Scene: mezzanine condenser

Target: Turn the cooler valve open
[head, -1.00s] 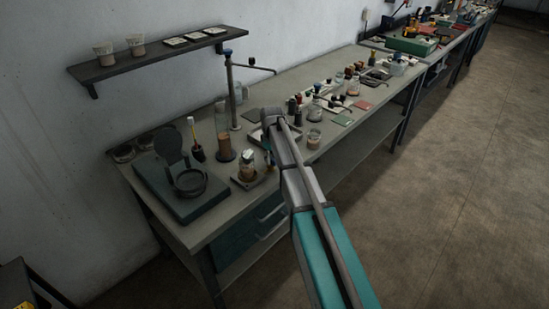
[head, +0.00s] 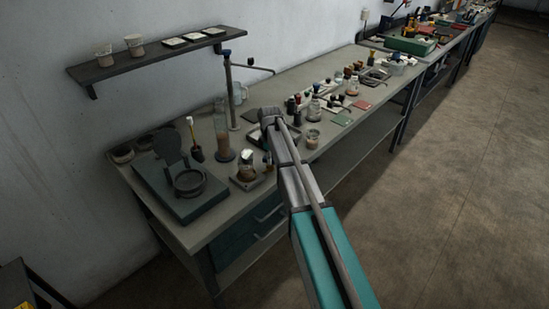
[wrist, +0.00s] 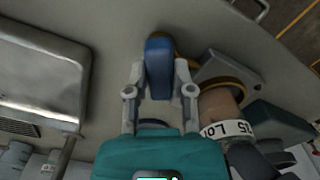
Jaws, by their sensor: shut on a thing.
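In the wrist view, a blue valve handle (wrist: 158,55) stands upright between the two grey fingers of my gripper (wrist: 159,78). The fingers touch it from both sides, and my gripper is shut on it. A brass-coloured part shows just behind the handle; the rest of the valve body is hidden by the handle and gripper. In the head view, my arm reaches over the near bench and covers most of the valve and gripper.
A jar with a white lettered label (wrist: 222,122) is close on the right in the wrist view, and a metal tray (wrist: 38,65) is at left. The floor at right is clear.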

